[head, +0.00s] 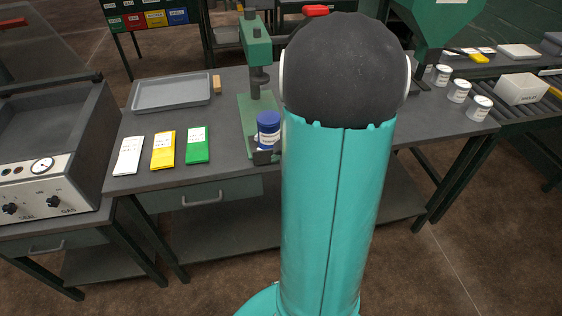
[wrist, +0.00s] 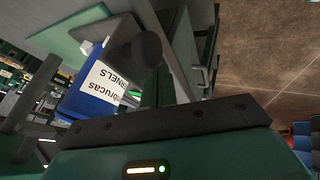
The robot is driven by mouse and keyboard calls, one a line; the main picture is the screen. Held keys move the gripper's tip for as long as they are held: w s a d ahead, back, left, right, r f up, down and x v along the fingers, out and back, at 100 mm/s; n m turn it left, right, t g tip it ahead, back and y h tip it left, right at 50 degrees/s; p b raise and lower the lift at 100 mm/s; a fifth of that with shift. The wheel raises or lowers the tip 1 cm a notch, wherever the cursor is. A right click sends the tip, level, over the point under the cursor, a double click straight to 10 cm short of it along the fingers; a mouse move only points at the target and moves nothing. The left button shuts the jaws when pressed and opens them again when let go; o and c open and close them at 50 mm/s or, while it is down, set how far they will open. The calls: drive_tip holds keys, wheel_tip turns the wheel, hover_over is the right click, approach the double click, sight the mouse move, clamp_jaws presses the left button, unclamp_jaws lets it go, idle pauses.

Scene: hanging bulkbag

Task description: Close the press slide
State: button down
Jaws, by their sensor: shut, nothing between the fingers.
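The green press (head: 256,50) stands on the middle bench, with a red-ended handle (head: 315,10) at its top. A blue jar with a white label (head: 268,127) stands at the front of its base, out in front of the ram (head: 259,76). The dark slide front (head: 265,157) shows at the bench's front edge, partly hidden by my arm. In the wrist view the jar (wrist: 98,85) appears tilted, beside a dark round knob-like part (wrist: 135,50). My gripper (wrist: 160,118) is shut and empty, close to that part; contact cannot be told. My arm hides it in the head view.
A grey tray (head: 172,92) and white, yellow (head: 163,151) and green packets lie left of the press. A sealing machine (head: 45,165) stands far left. Several white jars (head: 459,91) stand at right by a green hopper (head: 440,20). A drawer (head: 202,196) is below the bench.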

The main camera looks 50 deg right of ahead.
drive_tip(key=shift+w+d, duration=0.1)
drive_tip(key=shift+w, duration=0.05)
drive_tip(key=w+d, duration=0.2)
drive_tip(key=w, duration=0.1)
drive_tip(key=w+d, duration=0.3)
drive_tip(key=w, duration=0.1)
drive_tip(key=w+d, duration=0.2)
drive_tip(key=w, duration=0.2)
drive_tip(key=shift+d, duration=0.2)
drive_tip(key=shift+w+r, duration=0.1)
drive_tip(key=shift+d, duration=0.1)
